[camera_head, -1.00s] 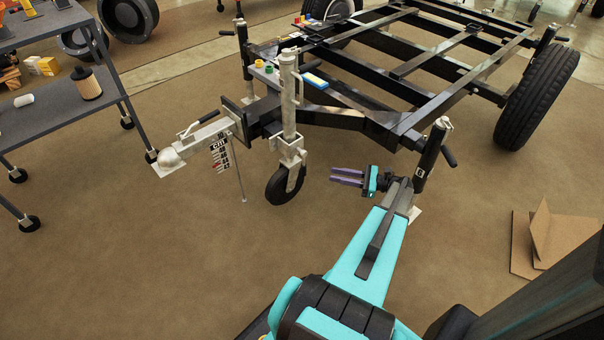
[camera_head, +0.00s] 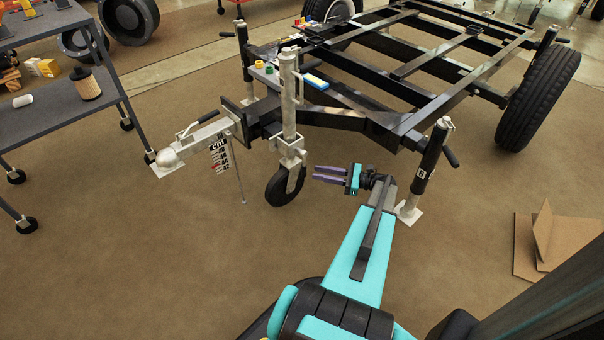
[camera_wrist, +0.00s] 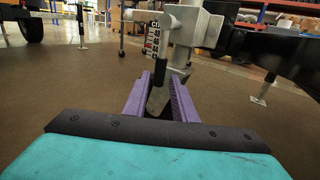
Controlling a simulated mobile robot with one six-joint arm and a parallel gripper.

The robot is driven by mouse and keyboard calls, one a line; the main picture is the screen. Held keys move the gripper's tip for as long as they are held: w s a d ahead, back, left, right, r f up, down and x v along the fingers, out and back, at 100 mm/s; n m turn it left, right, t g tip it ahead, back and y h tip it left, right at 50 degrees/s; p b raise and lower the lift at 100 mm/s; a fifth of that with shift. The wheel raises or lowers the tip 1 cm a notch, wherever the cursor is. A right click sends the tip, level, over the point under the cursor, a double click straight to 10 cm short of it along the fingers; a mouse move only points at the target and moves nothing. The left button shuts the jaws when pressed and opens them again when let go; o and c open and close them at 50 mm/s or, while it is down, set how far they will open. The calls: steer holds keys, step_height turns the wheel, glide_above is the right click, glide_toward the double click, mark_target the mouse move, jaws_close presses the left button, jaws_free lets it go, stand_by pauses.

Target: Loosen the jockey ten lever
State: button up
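The jockey wheel stands under the trailer's front, with a silver post (camera_head: 289,100) and a black wheel (camera_head: 284,187). Its post also shows in the wrist view (camera_wrist: 186,28). My gripper (camera_head: 316,173) has purple fingers pointing left towards the jockey wheel, at about wheel height in the picture. Nothing is held. Contact with the wheel cannot be told.
A black corner leg (camera_head: 431,160) stands right by my arm. A grey shelf cart (camera_head: 60,110) is at left. Cardboard (camera_head: 545,240) lies at right. The front floor is clear.

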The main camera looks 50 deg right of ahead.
mark_target(304, 170)
steer(key=shift+b+x, duration=0.9)
steer(key=shift+x, duration=2.7)
